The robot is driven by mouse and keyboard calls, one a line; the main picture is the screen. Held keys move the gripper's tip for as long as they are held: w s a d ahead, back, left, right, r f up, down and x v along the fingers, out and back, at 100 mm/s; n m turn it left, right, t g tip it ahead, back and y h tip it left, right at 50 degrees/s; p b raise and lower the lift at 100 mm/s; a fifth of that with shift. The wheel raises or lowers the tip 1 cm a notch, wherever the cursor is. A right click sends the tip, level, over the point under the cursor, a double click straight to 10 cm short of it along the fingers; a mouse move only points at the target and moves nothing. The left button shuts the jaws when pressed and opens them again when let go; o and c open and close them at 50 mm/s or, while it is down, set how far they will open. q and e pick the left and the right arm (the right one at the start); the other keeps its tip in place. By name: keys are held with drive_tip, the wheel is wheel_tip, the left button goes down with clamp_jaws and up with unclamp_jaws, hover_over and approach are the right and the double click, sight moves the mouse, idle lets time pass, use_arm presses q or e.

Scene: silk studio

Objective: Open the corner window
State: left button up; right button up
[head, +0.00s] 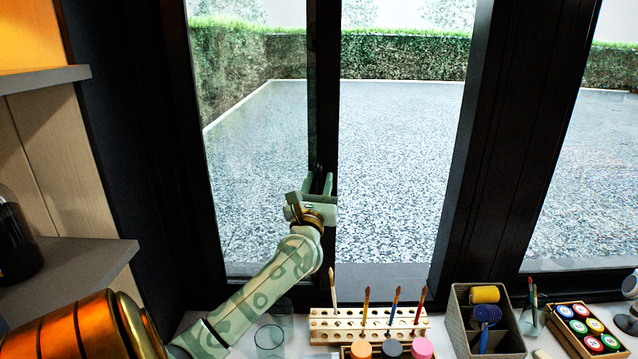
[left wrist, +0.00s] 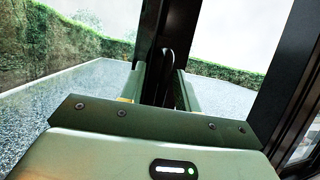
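The corner window has a black frame and glass panes. A dark upright stile (head: 325,90) divides a left pane (head: 250,140) from a clear right section (head: 400,150). I cannot tell for certain whether glass fills that right section. My left gripper (head: 321,184) is at the lower part of the stile. In the left wrist view, a slim black handle (left wrist: 168,75) stands on the stile between the two fingers of my left gripper (left wrist: 160,85). The fingers are apart, with a gap seeming to show on each side of the handle. My right gripper is out of view.
Below the window, a counter holds a clear glass (head: 269,337), a wooden rack (head: 350,325) with brushes, a grey bin (head: 462,325) of tools and a wooden box (head: 560,335) of colored jars. Shelves (head: 70,255) stand at the left. A thick black post (head: 505,130) is at the right.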

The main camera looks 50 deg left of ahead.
use_arm(q)
drive_tip(key=shift+d, duration=0.1)
drive_tip(key=b+v, duration=0.2)
drive_tip(key=v, duration=1.4)
drive_tip(key=shift+b, duration=0.35)
drive_tip(key=shift+f, duration=0.1)
